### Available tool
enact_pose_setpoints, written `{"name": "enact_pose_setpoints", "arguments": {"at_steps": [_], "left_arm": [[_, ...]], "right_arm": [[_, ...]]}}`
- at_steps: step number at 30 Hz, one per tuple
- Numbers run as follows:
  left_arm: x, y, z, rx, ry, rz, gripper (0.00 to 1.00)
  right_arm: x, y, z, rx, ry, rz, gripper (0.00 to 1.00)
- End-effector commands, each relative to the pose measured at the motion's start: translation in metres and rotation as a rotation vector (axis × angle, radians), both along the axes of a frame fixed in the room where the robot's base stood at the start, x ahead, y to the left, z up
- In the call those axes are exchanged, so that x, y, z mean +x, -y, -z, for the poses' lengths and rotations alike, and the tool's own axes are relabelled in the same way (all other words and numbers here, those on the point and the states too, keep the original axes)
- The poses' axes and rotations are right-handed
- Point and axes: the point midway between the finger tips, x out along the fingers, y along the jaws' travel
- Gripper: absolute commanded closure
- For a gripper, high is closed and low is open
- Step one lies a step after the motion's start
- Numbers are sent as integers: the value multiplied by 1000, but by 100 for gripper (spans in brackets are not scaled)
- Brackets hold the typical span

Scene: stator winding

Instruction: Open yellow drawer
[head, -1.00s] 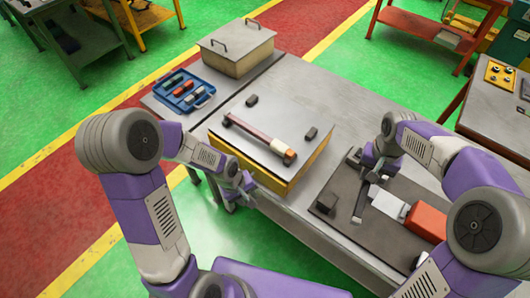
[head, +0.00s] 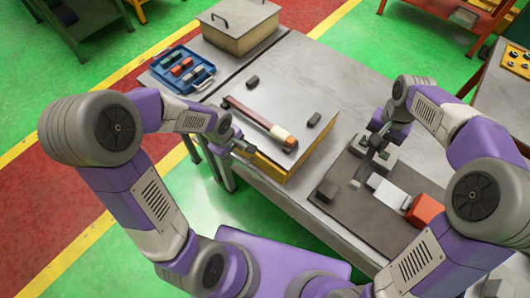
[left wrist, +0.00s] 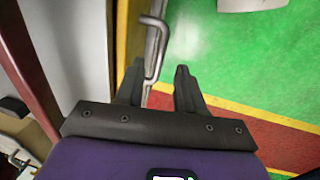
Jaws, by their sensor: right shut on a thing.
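The yellow drawer (head: 268,170) is in the low yellow box with a grey top, at the table's near edge in the head view. My left gripper (head: 252,151) is at its front face. In the left wrist view the metal drawer handle (left wrist: 153,48) stands off the yellow front, and my left gripper (left wrist: 156,72) is open with the handle's near end between its fingertips. No grip on the handle shows. My right gripper (head: 372,150) is shut on a dark grey part (head: 361,172) above the dark plate; the part's shape is partly hidden.
A hammer-like tool (head: 260,123) and small dark blocks lie on the box top. A blue tray (head: 183,70) and a lidded box (head: 238,28) stand behind. A dark plate (head: 345,208) carries an orange-red block (head: 424,211). The table's middle back is clear.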

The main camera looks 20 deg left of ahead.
Motion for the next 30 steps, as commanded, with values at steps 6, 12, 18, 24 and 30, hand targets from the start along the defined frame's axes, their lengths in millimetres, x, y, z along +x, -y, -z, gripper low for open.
{"name": "enact_pose_setpoints", "arguments": {"at_steps": [6,12,18,24,30], "left_arm": [[5,2,31,0,-2,1,62],[6,2,38,0,0,0,62],[6,3,38,0,1,0,62],[6,3,38,0,1,0,90],[6,3,37,0,1,1,100]], "right_arm": [[0,0,7,0,2,0,100],[0,0,8,0,2,0,100],[0,0,8,0,2,0,100],[0,0,8,0,2,0,100],[0,0,8,0,2,0,100]]}}
